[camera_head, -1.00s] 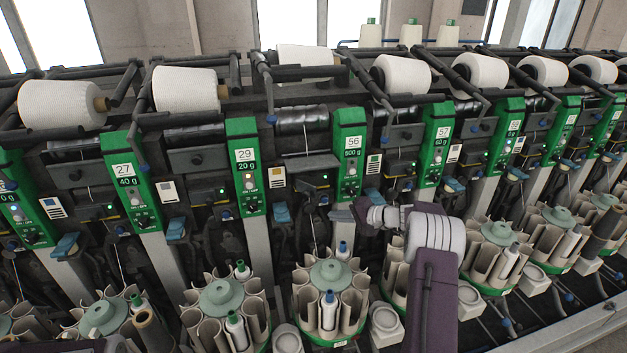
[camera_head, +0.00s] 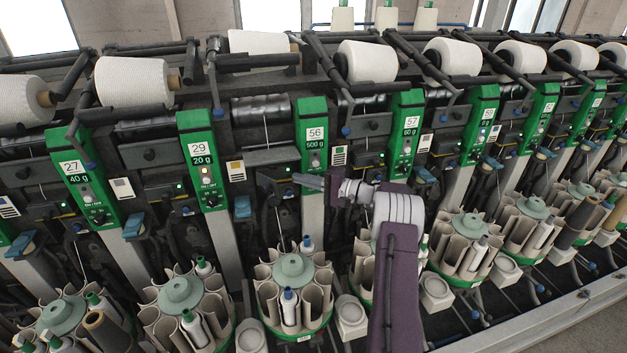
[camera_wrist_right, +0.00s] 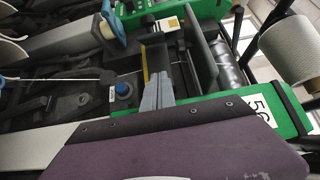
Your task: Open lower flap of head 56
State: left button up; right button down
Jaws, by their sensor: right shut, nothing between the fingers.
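Head 56 has a green panel (camera_head: 313,140) with a white label marked 56 and 500 g, just right of centre in the head view. The panel (camera_wrist_right: 240,118) also shows in the right wrist view, its number partly cut off. My right gripper (camera_head: 308,181) is shut and empty, its fingers pointing left across the panel's lower end. In the right wrist view the grey fingers (camera_wrist_right: 158,90) lie over dark machine parts near a blue knob (camera_wrist_right: 123,88). I cannot make out the lower flap itself. My left gripper is out of view.
Head 29 (camera_head: 203,165) stands to the left and head 57 (camera_head: 405,130) to the right. Round bobbin magazines (camera_head: 293,267) with tubes stand below. White yarn cones (camera_head: 367,62) line the top. A blue lever (camera_head: 243,207) sticks out left of my gripper.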

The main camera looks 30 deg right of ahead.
jog(key=w+a, duration=0.2)
jog(key=shift+a+r+p, duration=0.15)
jog(key=shift+a+p, duration=0.2)
jog(key=shift+p, duration=0.05)
jog(key=a, duration=0.1)
jog(key=s+a, duration=0.1)
jog(key=a, duration=0.1)
jog(key=shift+s+p, duration=0.2)
jog(key=shift+p, duration=0.2)
jog(key=shift+d+f, duration=0.1)
jog(key=shift+f, duration=0.1)
